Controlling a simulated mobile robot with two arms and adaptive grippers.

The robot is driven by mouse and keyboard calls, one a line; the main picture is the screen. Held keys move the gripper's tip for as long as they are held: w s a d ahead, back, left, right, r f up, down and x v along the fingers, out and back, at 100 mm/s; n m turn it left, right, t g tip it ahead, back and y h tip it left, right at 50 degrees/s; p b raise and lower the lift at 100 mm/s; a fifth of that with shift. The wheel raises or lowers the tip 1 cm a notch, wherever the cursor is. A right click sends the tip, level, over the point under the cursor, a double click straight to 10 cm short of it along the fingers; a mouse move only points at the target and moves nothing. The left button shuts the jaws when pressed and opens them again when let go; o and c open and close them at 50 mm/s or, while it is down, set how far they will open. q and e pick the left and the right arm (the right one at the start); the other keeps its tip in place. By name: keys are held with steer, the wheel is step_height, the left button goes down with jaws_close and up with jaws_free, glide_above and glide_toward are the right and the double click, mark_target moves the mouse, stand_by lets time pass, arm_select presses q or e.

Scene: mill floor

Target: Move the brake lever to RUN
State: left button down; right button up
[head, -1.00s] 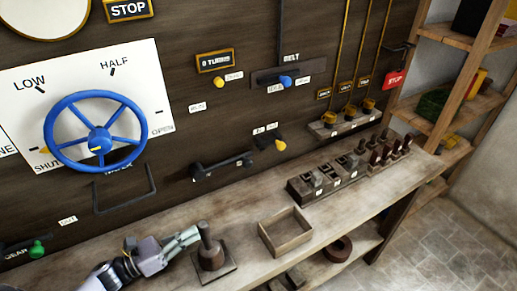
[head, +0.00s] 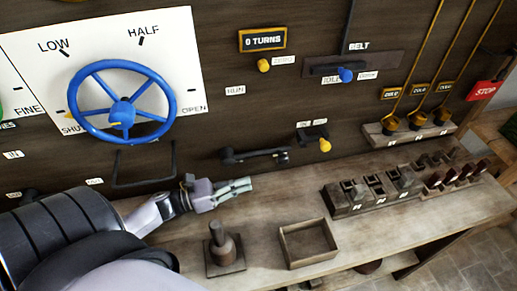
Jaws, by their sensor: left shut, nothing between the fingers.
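A dark lever (head: 255,155) lies roughly level along the wall panel, above the bench. I take it for the brake lever, though I see no brake label. A small white plate reading RUN (head: 235,90) is on the panel above its left part. My left gripper (head: 248,186) is shut and empty, its pale fingers pointing right. In the picture it is just below the lever's left part; a gap shows between them. My right gripper is not in view.
A blue handwheel (head: 122,101) and a dark bracket (head: 145,182) are left of the lever. A yellow-knobbed lever (head: 325,145) is to its right. On the bench stand a dark upright-handled block (head: 226,256), an open wooden box (head: 308,243) and several switches (head: 372,188).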

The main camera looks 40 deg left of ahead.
arm_select(q)
steer(key=p+x, duration=0.3)
steer(key=x, duration=0.5)
steer(key=shift+w+d+r, duration=0.15)
steer(key=shift+w+d, duration=0.3)
